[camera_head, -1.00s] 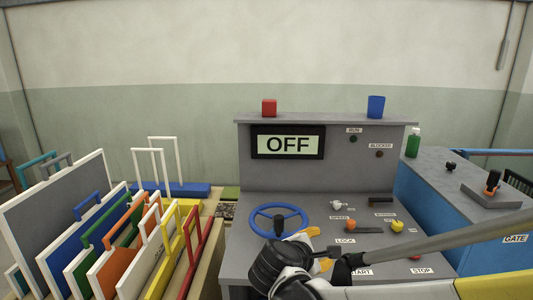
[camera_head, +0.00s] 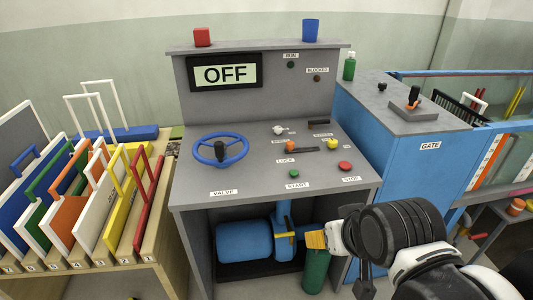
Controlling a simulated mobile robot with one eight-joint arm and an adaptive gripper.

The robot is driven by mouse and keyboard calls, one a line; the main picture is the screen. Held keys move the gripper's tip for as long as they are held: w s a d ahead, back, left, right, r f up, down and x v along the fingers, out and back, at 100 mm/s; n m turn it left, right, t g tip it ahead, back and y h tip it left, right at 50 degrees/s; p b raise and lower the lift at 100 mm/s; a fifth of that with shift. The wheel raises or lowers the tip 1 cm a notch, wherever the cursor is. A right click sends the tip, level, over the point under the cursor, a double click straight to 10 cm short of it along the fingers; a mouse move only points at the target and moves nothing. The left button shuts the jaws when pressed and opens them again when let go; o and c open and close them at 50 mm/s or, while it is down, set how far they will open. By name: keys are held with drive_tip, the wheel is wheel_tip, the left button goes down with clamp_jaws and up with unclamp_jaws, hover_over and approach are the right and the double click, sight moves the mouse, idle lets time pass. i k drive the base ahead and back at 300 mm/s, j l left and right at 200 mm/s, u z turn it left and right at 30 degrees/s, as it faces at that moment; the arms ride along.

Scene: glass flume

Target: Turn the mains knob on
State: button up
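The control desk (camera_head: 245,188) stands in the middle, and its display (camera_head: 225,74) reads OFF. On its sloped top are a white knob (camera_head: 280,129), a dark bar-shaped control (camera_head: 319,122), an orange knob (camera_head: 289,146) by a dark slot and a yellow knob (camera_head: 332,144). The small labels at the back are too blurred to read, so I cannot tell which control is the mains knob. My gripper (camera_head: 318,240) is in front of the desk's lower right, below the top and apart from the knobs. Its fingers are partly hidden, and their opening is unclear.
A blue valve wheel (camera_head: 221,149), green START button (camera_head: 294,174) and red STOP button (camera_head: 345,166) are on the desk top. A blue motor (camera_head: 244,240) sits underneath. A rack of coloured panels (camera_head: 148,275) stands left; a blue gate cabinet (camera_head: 395,152) stands right.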

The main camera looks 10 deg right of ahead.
sight(332, 142)
drive_tip(key=i+l, duration=0.15)
drive_tip(key=i, duration=0.3)
drive_tip(key=i+l, duration=0.1)
drive_tip(key=i, duration=0.4)
drive_tip(key=i+l, duration=0.15)
drive_tip(key=i, duration=0.3)
drive_tip(key=z, duration=0.05)
